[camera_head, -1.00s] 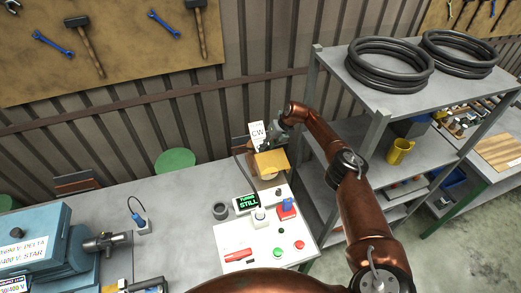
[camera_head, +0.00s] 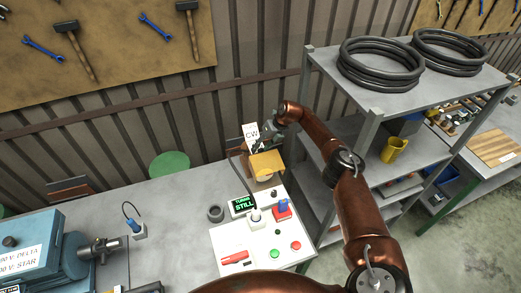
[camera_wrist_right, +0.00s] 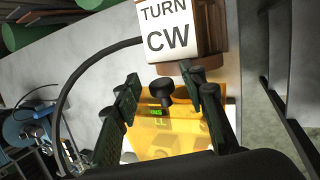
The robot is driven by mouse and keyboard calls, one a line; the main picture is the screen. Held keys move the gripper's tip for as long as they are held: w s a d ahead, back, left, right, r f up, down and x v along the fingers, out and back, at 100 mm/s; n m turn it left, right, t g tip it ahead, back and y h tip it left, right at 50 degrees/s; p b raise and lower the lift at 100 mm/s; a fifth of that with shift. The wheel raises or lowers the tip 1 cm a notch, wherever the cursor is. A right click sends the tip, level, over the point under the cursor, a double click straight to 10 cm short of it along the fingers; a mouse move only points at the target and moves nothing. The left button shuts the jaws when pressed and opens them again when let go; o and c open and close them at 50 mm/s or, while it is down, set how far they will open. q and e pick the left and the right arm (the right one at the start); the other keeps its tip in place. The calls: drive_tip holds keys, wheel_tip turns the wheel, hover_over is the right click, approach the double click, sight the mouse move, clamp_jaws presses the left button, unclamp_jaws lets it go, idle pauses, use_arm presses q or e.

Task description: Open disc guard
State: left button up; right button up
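The disc guard (camera_head: 266,161) is an orange-yellow, see-through cover at the back of the bench. In the right wrist view the guard (camera_wrist_right: 170,136) lies below and between my fingers, with a black knob (camera_wrist_right: 163,88) near its far edge. My right gripper (camera_wrist_right: 160,74) is open, its two dark fingers apart on either side of the knob, with gaps showing. In the head view my right gripper (camera_head: 270,132) is small, just above the guard. What lies under the guard is mostly hidden. My left gripper is not in view.
A "TURN CW" sign (camera_wrist_right: 167,30) stands just behind the guard. A control panel (camera_head: 240,240) with buttons and a green "STILL" display (camera_head: 243,204) lies in front. A grey shelf (camera_head: 330,75) stands to the right. A blue motor (camera_head: 35,255) is at left.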

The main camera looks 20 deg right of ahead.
drive_tip(key=v, duration=1.1)
drive_tip(key=shift+d, duration=0.1)
